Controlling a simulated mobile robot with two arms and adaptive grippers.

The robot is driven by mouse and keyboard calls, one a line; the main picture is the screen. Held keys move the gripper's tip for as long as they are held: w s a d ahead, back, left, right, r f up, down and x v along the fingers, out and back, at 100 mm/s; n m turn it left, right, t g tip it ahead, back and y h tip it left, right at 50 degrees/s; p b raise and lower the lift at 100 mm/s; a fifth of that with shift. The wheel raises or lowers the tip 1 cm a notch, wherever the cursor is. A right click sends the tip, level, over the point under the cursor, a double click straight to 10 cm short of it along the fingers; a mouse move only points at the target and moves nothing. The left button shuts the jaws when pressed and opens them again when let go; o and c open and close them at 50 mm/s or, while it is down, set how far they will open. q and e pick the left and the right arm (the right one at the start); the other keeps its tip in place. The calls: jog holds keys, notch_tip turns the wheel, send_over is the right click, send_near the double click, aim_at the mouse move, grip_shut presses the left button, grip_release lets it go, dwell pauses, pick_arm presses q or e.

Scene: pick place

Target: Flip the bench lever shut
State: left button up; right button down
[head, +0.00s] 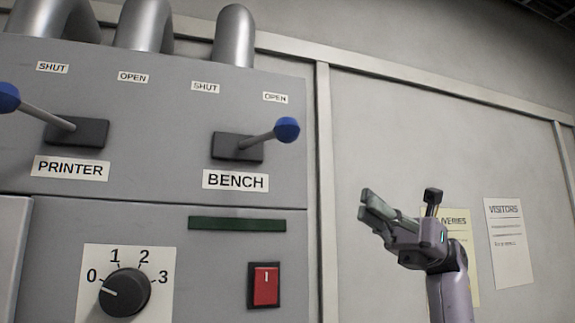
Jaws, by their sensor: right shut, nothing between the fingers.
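The bench lever (263,139) has a blue ball knob and a dark base above the BENCH label (235,181). It tilts to the right, with its knob on the side of the OPEN label (275,97); the SHUT label (205,87) is at its upper left. My right gripper (364,203) is shut and empty. It is to the right of the panel and lower in the picture than the lever, apart from it. My left gripper is not in view.
The printer lever (50,122) tilts left on the same grey panel (160,185). Below are a black dial (125,292) and a red switch (266,286). Pipes (235,35) rise above the panel. Papers (508,240) hang on the wall behind my right gripper.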

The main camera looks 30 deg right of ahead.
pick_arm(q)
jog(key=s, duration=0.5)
pick_arm(e)
jog(key=s, duration=0.2)
jog(key=p, duration=0.3)
send_near(292, 140)
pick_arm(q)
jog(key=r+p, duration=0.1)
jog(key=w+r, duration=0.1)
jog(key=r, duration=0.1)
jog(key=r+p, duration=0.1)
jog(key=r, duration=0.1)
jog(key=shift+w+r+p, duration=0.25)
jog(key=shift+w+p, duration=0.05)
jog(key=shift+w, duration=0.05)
pick_arm(e)
jog(key=x, duration=0.6)
jog(key=shift+w+a+r, duration=0.15)
jog(key=shift+w+r, duration=0.3)
jog(key=shift+r, duration=0.05)
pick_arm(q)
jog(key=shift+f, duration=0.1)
pick_arm(e)
jog(key=shift+f, duration=0.1)
